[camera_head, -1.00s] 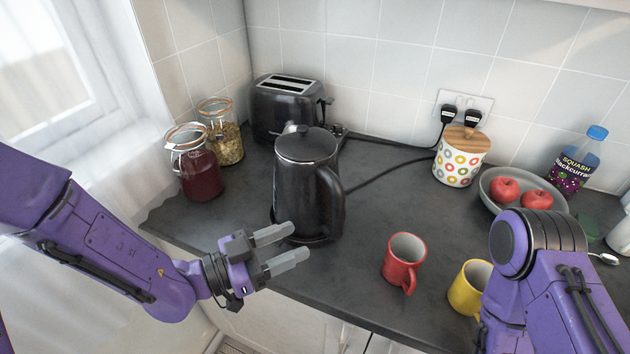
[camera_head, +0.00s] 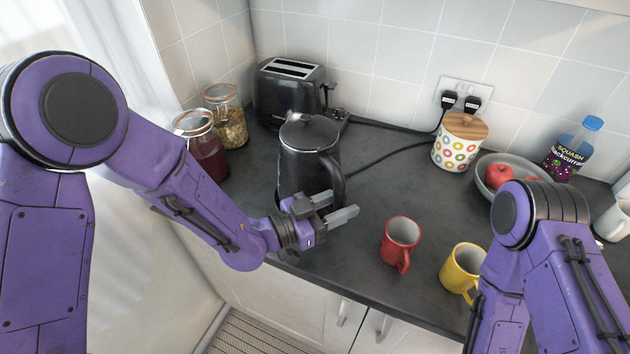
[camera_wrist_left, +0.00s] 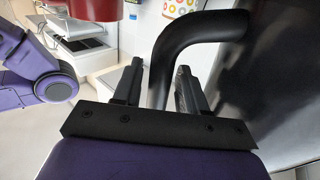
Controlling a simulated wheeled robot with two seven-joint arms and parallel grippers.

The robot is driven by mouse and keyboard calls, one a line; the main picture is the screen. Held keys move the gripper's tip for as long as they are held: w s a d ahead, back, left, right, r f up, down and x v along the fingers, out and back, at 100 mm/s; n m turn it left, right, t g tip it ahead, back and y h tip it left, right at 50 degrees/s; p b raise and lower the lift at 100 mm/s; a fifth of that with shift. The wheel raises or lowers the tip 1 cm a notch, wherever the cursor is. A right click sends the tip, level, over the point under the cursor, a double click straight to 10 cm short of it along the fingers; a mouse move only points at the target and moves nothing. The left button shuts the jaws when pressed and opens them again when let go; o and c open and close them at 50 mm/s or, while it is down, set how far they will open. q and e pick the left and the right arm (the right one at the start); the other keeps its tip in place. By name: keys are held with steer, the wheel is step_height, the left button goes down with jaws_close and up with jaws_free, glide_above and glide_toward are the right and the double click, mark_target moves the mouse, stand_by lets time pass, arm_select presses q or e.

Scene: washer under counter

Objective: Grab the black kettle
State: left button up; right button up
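The black kettle (camera_head: 305,165) stands upright on the dark counter, in front of the toaster, with its handle (camera_head: 332,176) towards the right and front. My left gripper (camera_head: 333,206) is open beside the lower front of the kettle in the head view. In the left wrist view, the kettle's dark body (camera_wrist_left: 285,70) fills the right side. Its curved handle (camera_wrist_left: 166,65) comes down between the two open fingers of my left gripper (camera_wrist_left: 158,85); I cannot tell whether they touch it. My right arm shows at the right, but its fingers are out of view.
A red mug (camera_head: 401,243) and a yellow mug (camera_head: 464,268) stand right of the kettle. Two glass jars (camera_head: 207,150) and a black toaster (camera_head: 289,92) are behind it to the left. A patterned canister (camera_head: 457,145), a bowl (camera_head: 484,180) and a squash bottle (camera_head: 574,150) stand further right.

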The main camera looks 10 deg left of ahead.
arm_select(q)
jaws_close()
steer(key=shift+w, duration=0.1)
stand_by(1.0)
steer(key=shift+w+r, duration=0.1)
